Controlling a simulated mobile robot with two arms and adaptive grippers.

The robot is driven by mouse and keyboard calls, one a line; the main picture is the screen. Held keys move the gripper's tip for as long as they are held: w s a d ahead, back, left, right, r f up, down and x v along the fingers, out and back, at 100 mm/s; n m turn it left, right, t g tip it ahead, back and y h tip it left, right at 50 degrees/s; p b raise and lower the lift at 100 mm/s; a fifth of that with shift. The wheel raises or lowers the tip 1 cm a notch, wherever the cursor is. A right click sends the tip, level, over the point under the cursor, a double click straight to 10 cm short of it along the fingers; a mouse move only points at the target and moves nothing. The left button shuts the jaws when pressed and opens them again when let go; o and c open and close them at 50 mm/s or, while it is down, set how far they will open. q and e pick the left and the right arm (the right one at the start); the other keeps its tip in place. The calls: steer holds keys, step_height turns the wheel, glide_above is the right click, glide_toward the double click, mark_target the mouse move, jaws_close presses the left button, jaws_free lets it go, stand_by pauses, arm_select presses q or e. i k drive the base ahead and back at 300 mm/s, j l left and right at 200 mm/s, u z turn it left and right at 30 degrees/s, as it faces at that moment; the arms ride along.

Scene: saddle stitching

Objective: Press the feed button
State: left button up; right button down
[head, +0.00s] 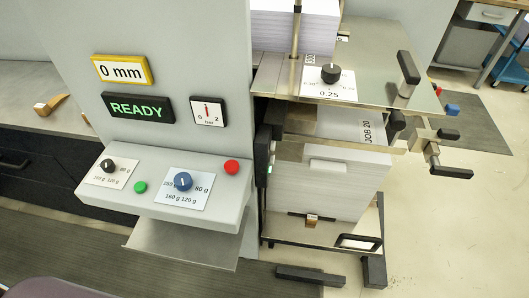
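A grey control panel (120,205) juts out from the machine front. No feed label is legible by either button. Above, a display (138,108) reads READY in green, and a yellow-framed display (122,70) reads 0 mm. Neither of my grippers is in view.
A gauge (207,111) marked bar is beside the READY display. A metal tray (185,243) sticks out below the panel. To the right, paper stacks (330,185) stand in the feeder, with black handles (408,68) protruding. A counter (40,75) stands at left. The space before the panel looks clear.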

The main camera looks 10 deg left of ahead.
mark_target(140, 187)
steer(key=u, duration=1.25)
